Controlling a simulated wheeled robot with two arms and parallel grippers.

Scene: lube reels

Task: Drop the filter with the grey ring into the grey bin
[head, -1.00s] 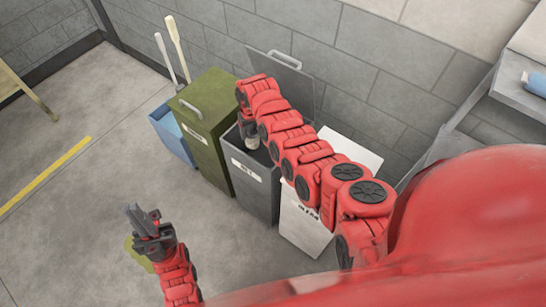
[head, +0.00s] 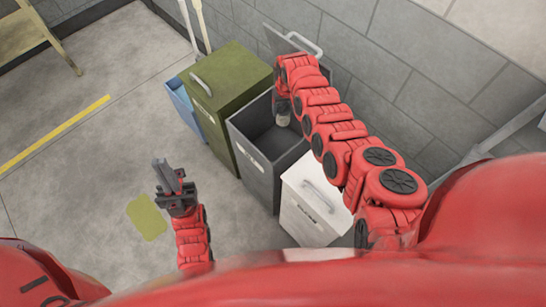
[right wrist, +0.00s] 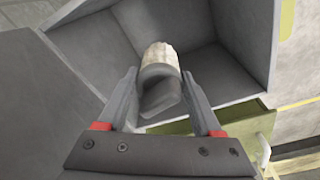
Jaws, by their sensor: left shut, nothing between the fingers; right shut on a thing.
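The grey bin (head: 250,176) stands by the wall with its lid (head: 284,42) raised and its inside open. My right gripper (head: 283,106) is over the bin's opening. It is shut on a filter (head: 283,119), which hangs at the mouth of the bin. In the right wrist view, the filter (right wrist: 160,55) has a pale pleated body and a grey end between the fingers, with the bin's inside (right wrist: 200,60) beyond it. My left gripper (head: 172,182) is shut and empty over open floor.
A green bin (head: 228,90) with its lid down stands left of the grey bin, and a blue bin (head: 184,108) beyond that. A white bin (head: 308,205) with its lid down stands right. Two pale handles lean by the wall. A yellow-green patch (head: 147,217) marks the floor.

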